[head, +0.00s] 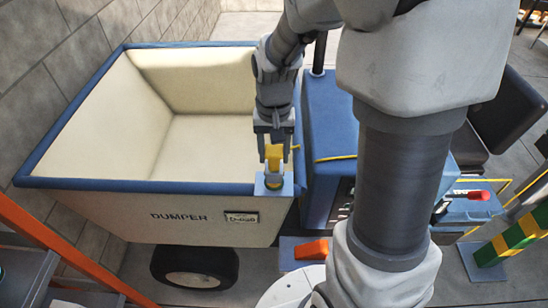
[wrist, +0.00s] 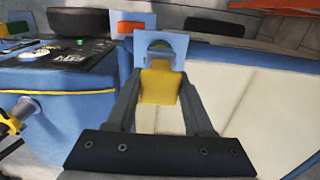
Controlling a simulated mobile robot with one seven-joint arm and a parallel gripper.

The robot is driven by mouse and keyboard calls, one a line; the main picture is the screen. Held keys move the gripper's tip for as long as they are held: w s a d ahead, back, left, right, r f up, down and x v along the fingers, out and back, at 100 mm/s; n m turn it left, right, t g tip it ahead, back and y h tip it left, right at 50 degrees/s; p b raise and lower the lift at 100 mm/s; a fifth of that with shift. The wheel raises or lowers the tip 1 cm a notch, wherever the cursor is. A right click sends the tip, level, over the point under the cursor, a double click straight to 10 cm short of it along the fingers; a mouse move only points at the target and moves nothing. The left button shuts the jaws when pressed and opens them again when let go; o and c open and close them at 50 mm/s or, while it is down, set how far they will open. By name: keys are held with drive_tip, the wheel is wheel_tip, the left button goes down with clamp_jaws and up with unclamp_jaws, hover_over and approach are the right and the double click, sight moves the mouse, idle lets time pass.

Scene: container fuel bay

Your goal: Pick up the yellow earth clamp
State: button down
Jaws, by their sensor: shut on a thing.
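The yellow earth clamp (head: 273,157) is between the fingers of my gripper (head: 274,148) at the dumper's near right rim. The clamp also shows in the wrist view (wrist: 160,86), with my gripper's fingers (wrist: 160,92) shut on its sides. A light blue-grey plate (head: 262,187) is at the clamp's far end from my wrist; it also shows in the wrist view (wrist: 140,48). A yellow cable (head: 335,158) shows to the right of the clamp. I cannot tell whether the clamp touches the plate.
The cream dumper skip (head: 120,205) with a blue rim is empty. A blue body with a control panel stands to its right. A red-handled lever (head: 472,194) is further right. An orange block (head: 311,249) lies below. An orange bar crosses the lower left.

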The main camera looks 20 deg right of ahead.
drive_tip(key=r, duration=0.1)
drive_tip(key=d+r, duration=0.1)
drive_tip(key=r, duration=0.1)
drive_tip(key=d+r, duration=0.6)
drive_tip(key=d, duration=0.4)
drive_tip(key=shift+s+d+r, duration=0.15)
drive_tip(key=shift+s+d, duration=0.2)
drive_tip(key=shift+s, duration=0.1)
drive_tip(key=shift+s, duration=0.1)
